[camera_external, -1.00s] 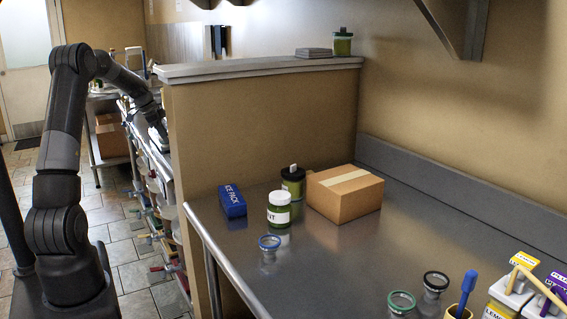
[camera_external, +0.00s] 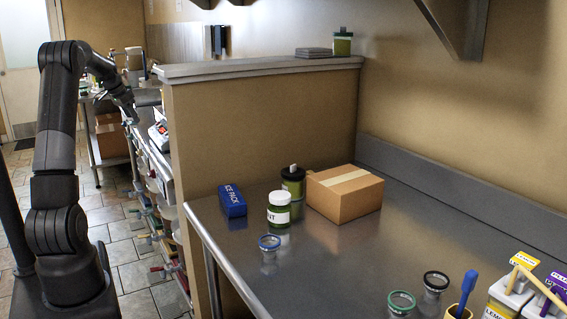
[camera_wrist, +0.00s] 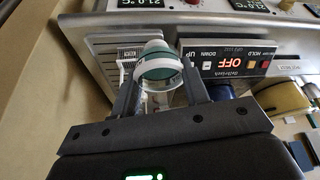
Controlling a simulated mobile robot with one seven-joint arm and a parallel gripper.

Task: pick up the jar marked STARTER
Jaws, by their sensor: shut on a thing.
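A green jar (camera_external: 278,212) with a white lid and a partly hidden label stands on the steel table.
A device with a red OFF display (camera_wrist: 228,64) is behind the jar in the wrist view. The partition (camera_external: 265,125) stands right of my arm. The steel table (camera_external: 330,260) holds a cardboard box (camera_external: 345,198), a blue ice pack (camera_external: 232,201) and small lidded jars.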

